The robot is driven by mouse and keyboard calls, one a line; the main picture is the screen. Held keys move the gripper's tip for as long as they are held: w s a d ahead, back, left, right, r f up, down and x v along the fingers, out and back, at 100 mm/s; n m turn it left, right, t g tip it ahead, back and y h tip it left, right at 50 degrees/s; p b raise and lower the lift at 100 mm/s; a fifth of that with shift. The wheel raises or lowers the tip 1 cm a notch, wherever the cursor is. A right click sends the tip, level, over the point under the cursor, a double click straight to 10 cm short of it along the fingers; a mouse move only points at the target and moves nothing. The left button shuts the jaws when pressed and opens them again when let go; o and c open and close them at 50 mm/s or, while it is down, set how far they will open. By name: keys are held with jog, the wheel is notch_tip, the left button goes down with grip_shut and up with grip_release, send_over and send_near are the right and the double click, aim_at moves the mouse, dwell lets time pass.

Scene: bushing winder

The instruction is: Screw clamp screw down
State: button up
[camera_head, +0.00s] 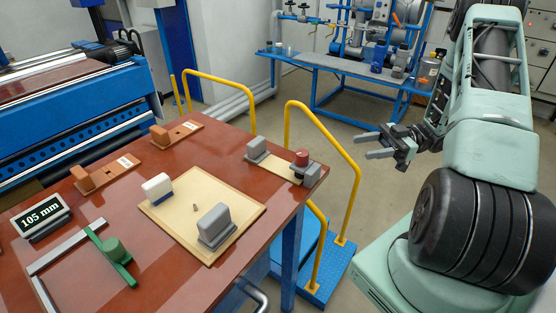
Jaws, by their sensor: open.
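A small clamp with a grey block and a dark red round knob (302,158) sits at the right end of a wooden strip (277,164) on the red-brown table's far right corner. The knob looks like the clamp screw's head; its thread is not visible. A second grey block (257,149) stands at the strip's left end. My gripper (372,146) is open and empty. It is in the air to the right of the table, apart from the clamp, with its fingers pointing left.
A tan board (175,229) with a white block (157,187) and grey block (215,225) lies on the table. A green tool (113,252) and "105 mm" display (41,217) are at left. Yellow handrails (340,150) stand between the table and my gripper.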

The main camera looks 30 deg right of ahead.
aim_at(302, 157)
jog(key=p+x, duration=0.5)
jog(key=x, duration=1.1)
jog(key=shift+w+a, duration=0.1)
jog(key=shift+a, duration=0.25)
jog(key=shift+w+a, duration=0.25)
jog(key=shift+a, duration=0.4)
jog(key=shift+c, duration=0.3)
jog(key=c, duration=0.9)
